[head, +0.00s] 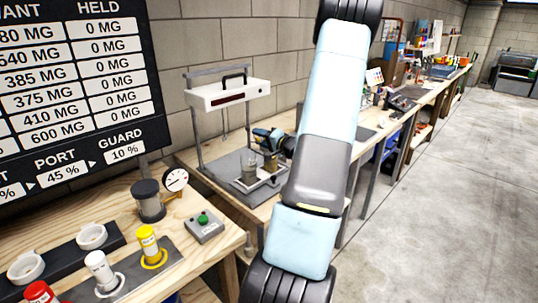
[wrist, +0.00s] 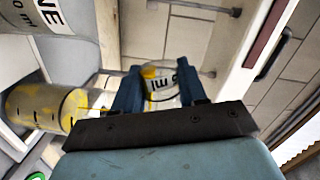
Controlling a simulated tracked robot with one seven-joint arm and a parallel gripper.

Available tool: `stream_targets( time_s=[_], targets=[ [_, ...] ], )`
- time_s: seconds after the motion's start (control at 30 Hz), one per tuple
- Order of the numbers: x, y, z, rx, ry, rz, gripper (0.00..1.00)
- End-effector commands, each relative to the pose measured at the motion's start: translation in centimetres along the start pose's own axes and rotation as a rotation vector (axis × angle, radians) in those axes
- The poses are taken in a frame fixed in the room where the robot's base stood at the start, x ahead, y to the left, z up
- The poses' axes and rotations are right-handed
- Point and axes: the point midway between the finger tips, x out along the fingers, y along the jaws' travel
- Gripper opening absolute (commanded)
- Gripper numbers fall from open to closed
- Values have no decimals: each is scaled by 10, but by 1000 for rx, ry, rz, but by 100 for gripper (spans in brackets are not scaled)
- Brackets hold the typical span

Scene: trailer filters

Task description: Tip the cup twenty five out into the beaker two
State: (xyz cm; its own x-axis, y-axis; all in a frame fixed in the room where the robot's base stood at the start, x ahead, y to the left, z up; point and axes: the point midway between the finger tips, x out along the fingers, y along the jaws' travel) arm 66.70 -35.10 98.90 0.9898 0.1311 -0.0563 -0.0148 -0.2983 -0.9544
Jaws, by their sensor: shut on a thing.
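My gripper (wrist: 160,88) is shut on a small clear cup (wrist: 160,72) with dark print and a yellow patch, seen between its blue fingers in the wrist view. I cannot read its number. In the head view my gripper (head: 272,140) is over the grey work surface, close above the clear vessels there. A clear beaker (wrist: 40,108) with yellow in it shows at the left of the wrist view; whether it is beaker two I cannot tell. A thin yellow streak lies between it and my gripper. The wrist picture is strongly rolled.
A larger lettered vessel (wrist: 50,25) is close by at the upper left. A white shelf unit (head: 228,94) stands over the grey mat. On the near bench are a green-button box (head: 205,226), a gauge (head: 176,180) and a yellow-capped bottle (head: 148,245).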

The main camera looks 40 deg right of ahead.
Motion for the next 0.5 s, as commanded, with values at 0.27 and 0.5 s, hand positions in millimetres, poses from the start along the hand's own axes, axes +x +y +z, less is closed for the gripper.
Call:
stream_targets(
  time_s=[0.27, 0.5],
  targets=[
    [0, 0, -2, 21, 0, -5, 12],
    [-1, -1, -3, 41, 0, -9, 12]
  ],
)
